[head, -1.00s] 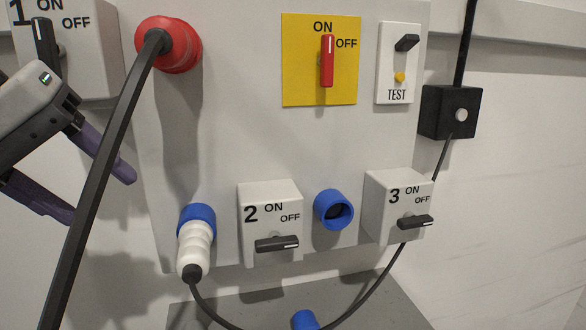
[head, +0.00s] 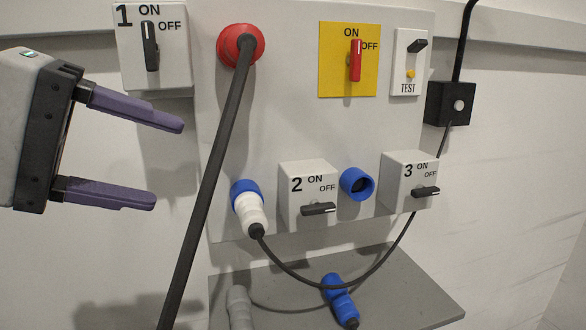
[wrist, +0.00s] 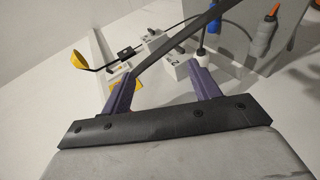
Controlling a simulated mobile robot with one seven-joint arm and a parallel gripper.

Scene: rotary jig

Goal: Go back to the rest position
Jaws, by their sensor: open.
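My gripper (head: 168,163) is at the left of the head view, with its two purple fingers spread apart and nothing between them. It is left of the thick black cable and in front of the wall, apart from the panel (head: 290,70). In the wrist view my gripper (wrist: 158,88) shows its fingers apart, with the thick cable crossing beyond them. Switch box 1 (head: 178,70) is above the gripper, its black handle upright at ON.
A red plug (head: 240,45) carries the thick cable (head: 207,175). Switch boxes 2 (head: 296,180) and 3 (head: 397,170) have handles at OFF. A white-and-blue plug (head: 249,208) sits in the panel. A blue connector (head: 340,300) lies on the grey shelf (head: 410,290).

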